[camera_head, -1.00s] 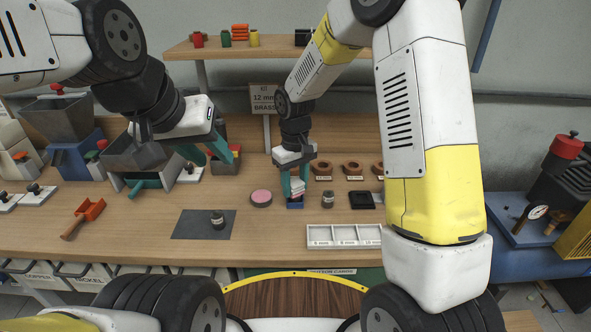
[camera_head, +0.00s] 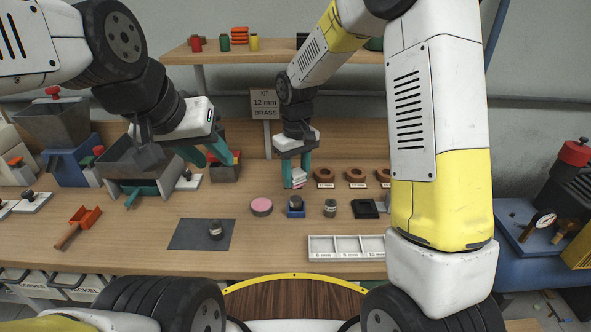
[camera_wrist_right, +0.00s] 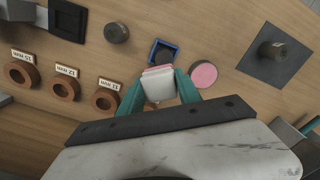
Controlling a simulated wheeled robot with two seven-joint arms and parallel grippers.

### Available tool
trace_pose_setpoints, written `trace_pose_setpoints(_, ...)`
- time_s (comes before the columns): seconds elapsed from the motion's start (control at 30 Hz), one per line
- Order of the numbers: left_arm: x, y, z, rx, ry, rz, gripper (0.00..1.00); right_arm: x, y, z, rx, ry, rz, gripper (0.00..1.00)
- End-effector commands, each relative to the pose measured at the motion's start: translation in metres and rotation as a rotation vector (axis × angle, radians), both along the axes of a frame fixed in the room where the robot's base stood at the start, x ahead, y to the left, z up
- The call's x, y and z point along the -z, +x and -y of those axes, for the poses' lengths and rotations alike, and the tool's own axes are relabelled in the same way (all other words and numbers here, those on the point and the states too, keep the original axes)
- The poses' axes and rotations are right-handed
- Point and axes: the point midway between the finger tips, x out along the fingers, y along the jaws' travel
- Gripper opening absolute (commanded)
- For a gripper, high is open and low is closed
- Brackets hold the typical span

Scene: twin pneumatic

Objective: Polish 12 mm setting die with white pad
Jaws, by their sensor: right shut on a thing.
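My right gripper (camera_head: 298,178) is shut on a white pad (camera_wrist_right: 158,86) with a pink layer at its edge. It holds the pad above and behind a small blue holder (camera_head: 296,214), apart from it. A dark round die (camera_head: 296,201) stands in this holder, which also shows in the right wrist view (camera_wrist_right: 163,51). Other dark, round pieces stand on the grey mat (camera_head: 188,236) and on the bare wood right of the holder (camera_head: 330,208). I cannot read a size on any die. My left gripper (camera_head: 216,162) is open and empty near a grey bin at the left.
A round pink pad (camera_head: 262,207) lies left of the holder. A black square block (camera_head: 365,209) and a labelled white tray (camera_head: 346,258) are to the right. Brown rings (camera_head: 324,175) stand behind. A sign (camera_head: 264,103) reads 12 mm brass. An orange scoop (camera_head: 86,217) lies left.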

Motion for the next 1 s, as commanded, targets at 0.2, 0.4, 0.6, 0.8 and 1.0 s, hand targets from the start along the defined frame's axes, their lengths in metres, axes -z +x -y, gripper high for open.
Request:
trace_pose_setpoints(0.2, 0.000, 0.000, 0.000, 0.000, 0.000, 0.001, 0.36, -0.021, -0.002, 0.000, 0.000, 0.001, 0.004, 0.00)
trace_pose_setpoints(0.4, 0.000, 0.000, 0.000, 0.000, 0.000, 0.001, 0.36, -0.038, -0.004, 0.001, 0.001, 0.001, 0.004, 0.00)
trace_pose_setpoints(0.6, 0.000, 0.000, 0.000, 0.000, 0.000, 0.001, 0.36, -0.044, -0.006, 0.002, 0.002, 0.001, 0.001, 0.00)
trace_pose_setpoints(0.8, 0.000, 0.000, 0.000, 0.000, 0.000, 0.001, 0.36, -0.044, -0.006, 0.002, 0.002, 0.001, 0.001, 0.00)
trace_pose_setpoints(1.0, 0.000, 0.000, 0.000, 0.000, 0.000, 0.001, 0.36, -0.044, -0.006, 0.002, 0.002, 0.001, 0.001, 0.00)
